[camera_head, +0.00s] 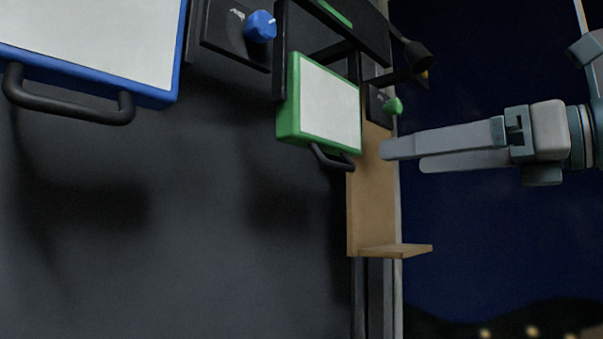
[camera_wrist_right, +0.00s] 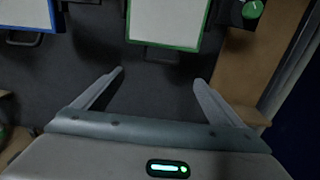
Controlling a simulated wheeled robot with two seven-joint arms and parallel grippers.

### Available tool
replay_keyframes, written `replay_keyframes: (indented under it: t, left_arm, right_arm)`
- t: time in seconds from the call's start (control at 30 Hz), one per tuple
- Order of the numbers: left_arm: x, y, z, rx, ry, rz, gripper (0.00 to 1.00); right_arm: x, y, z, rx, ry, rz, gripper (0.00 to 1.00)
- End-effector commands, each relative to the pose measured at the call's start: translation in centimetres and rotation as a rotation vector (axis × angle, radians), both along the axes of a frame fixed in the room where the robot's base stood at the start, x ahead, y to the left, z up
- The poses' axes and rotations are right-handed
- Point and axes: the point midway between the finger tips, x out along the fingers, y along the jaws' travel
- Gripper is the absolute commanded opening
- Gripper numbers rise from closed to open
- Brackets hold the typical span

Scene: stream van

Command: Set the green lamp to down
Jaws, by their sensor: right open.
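The green lamp (camera_head: 328,106) is a white panel in a green frame with a black handle (camera_head: 331,160) at its lower edge. It hangs from a black mount on the dark wall and its face is tilted. In the right wrist view the green lamp (camera_wrist_right: 165,22) is at the top middle, with its handle (camera_wrist_right: 161,58) beyond the fingertips. My right gripper (camera_head: 400,157) comes in from the right in the head view, just right of the handle and apart from it. In the wrist view its fingers (camera_wrist_right: 157,77) are spread and empty. My left gripper does not show.
A blue-framed lamp (camera_head: 95,42) with a black handle is at the upper left. A blue knob (camera_head: 260,26) and a green knob (camera_head: 392,105) sit on dark plates. A wooden bracket (camera_head: 365,215) with a small ledge stands below right of the green lamp. The wall below is bare.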

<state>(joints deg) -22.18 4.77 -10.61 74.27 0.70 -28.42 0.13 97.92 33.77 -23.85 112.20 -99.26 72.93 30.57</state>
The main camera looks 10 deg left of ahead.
Motion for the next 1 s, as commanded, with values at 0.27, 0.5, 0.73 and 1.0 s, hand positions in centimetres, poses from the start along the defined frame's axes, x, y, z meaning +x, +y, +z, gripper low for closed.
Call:
replay_keyframes:
  t: [0.27,0.5,0.73,1.0]
  left_arm:
    - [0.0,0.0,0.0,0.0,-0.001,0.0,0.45]
    - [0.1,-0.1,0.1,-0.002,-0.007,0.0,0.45]
    - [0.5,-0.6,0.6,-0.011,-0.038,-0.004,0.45]
    - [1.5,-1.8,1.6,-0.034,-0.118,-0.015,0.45]
  right_arm:
    - [0.0,-0.1,0.1,-0.001,0.0,-0.005,0.9]
    - [0.2,0.3,0.1,-0.002,0.0,-0.002,0.9]
    - [1.4,1.9,0.2,-0.002,0.001,-0.001,0.9]
    - [4.0,5.6,0.3,-0.002,0.002,0.0,0.9]
